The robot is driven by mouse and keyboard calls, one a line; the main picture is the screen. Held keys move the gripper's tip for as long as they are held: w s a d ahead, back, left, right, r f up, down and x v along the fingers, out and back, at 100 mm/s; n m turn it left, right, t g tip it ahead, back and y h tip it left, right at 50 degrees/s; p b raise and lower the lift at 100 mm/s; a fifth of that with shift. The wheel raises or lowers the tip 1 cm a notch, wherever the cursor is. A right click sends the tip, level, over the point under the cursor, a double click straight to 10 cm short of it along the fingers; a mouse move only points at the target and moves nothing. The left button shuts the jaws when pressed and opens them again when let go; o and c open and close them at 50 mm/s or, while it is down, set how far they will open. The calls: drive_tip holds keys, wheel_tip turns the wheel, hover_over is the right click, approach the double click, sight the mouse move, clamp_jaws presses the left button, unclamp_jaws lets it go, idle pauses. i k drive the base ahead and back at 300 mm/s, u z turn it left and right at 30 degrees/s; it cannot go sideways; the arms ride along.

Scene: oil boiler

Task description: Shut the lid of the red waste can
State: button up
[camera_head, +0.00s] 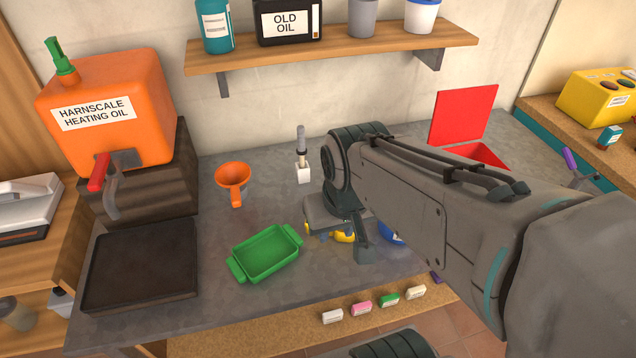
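The red waste can (486,153) stands at the right back of the grey worktop. Its red lid (463,115) stands up, open, at the back of the can. My arm hides most of the can's front and lower part. My gripper (338,236) points down over the middle of the worktop, well to the left of the can. Its fingers look apart, with a yellow thing (343,237) partly visible between or behind them. I cannot tell whether they touch it.
An orange oil tank (108,105) with a red-handled tap stands at left, above a black tray (142,266). An orange funnel (233,178), green tray (265,252) and upright brush-like tool (301,150) stand on the worktop. A shelf (340,50) with containers hangs above. A blue thing (391,233) is partly hidden.

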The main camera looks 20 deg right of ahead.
sight(460, 114)
drive_tip(key=z, duration=1.45)
